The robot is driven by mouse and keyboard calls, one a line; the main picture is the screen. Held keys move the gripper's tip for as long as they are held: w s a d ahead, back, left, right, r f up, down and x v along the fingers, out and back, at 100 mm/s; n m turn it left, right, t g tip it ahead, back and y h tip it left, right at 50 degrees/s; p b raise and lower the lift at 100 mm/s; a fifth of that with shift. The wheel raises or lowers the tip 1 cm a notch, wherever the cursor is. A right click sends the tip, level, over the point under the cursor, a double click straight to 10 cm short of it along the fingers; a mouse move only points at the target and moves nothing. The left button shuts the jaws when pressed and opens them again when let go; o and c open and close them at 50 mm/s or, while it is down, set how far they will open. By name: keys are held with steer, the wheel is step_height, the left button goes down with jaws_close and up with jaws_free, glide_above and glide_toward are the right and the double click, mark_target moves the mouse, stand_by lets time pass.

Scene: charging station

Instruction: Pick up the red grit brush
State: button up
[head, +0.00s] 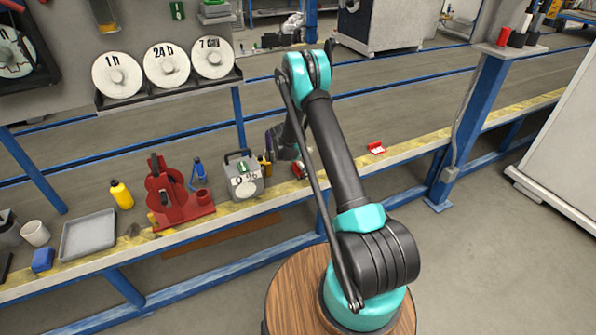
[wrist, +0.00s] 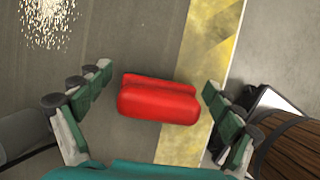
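A red block-shaped thing, which I take to be the red grit brush (wrist: 158,101), lies on the grey bench top beside the yellow edge stripe in the wrist view. No bristles show. My gripper (wrist: 154,86) is open, with one green-padded finger on each side of the red thing and visible gaps to both. I cannot tell how far above it the fingers are. In the head view, a red thing (head: 298,169) shows near the bench edge, just below my gripper (head: 283,152), partly hidden by my arm.
A grey box with a dial (head: 243,180) stands close left of my gripper in the head view. A red stand (head: 174,200) and a yellow bottle (head: 121,194) are farther left. A small red-and-white item (head: 376,148) lies to the right. Pale grains (wrist: 47,18) lie on the bench.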

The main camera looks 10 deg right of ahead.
steer(key=c, duration=1.1)
steer(key=shift+c, duration=0.2)
step_height(320, 180, up, 20)
